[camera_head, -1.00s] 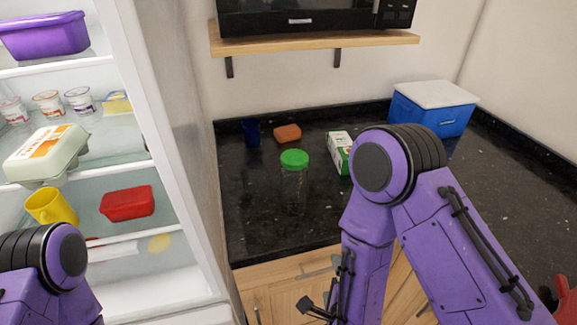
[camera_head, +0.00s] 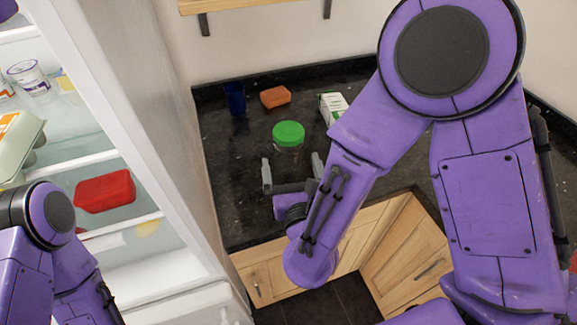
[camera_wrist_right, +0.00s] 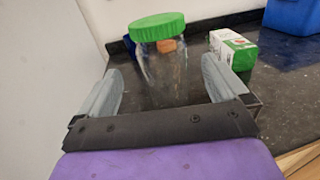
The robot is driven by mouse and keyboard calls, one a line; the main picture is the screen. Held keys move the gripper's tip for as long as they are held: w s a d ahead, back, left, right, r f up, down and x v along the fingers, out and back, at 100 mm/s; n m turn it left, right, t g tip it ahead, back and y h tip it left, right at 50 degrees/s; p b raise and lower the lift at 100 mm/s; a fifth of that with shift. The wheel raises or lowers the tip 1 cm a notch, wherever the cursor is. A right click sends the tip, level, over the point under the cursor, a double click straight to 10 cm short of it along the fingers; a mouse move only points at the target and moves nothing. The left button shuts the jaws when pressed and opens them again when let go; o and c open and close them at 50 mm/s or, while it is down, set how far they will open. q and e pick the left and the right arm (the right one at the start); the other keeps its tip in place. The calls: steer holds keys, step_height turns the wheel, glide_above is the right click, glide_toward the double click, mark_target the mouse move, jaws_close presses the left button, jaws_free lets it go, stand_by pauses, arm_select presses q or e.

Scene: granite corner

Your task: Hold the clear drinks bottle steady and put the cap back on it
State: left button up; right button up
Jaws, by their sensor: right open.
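A clear, wide container with a green lid stands upright on the black counter; it is the only clear bottle-like thing I see. Its green lid (camera_head: 288,134) sits on top, and its see-through body (camera_wrist_right: 168,75) shows best in the right wrist view. My right gripper (camera_head: 291,160) is open and empty, on the near side of the container. In the right wrist view its two fingers stand apart to the left and right of the clear body, with no clear contact. No separate loose cap shows. My left arm is at the lower left, its gripper out of view.
A dark blue cup (camera_head: 235,98), an orange-brown block (camera_head: 275,96) and a white-green carton (camera_head: 333,107) stand behind on the counter. A blue box (camera_wrist_right: 293,14) is at the back right. An open fridge with a red container (camera_head: 105,191) is at left.

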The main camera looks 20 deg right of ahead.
mark_target(291, 158)
steer(key=w, duration=0.1)
steer(key=w+p, duration=0.1)
steer(key=w, duration=0.1)
steer(key=shift+d+f+p, duration=0.15)
steer(key=shift+d+p, duration=0.15)
steer(key=shift+d, duration=0.1)
steer(key=shift+s, duration=0.2)
arm_select(q)
step_height(291, 158, up, 3)
steer(key=p, duration=0.3)
steer(key=shift+r, duration=0.1)
arm_select(e)
steer(key=w, duration=0.5)
steer(key=shift+w+d, duration=0.15)
steer(key=shift+d, duration=0.25)
steer(key=shift+c, duration=0.3)
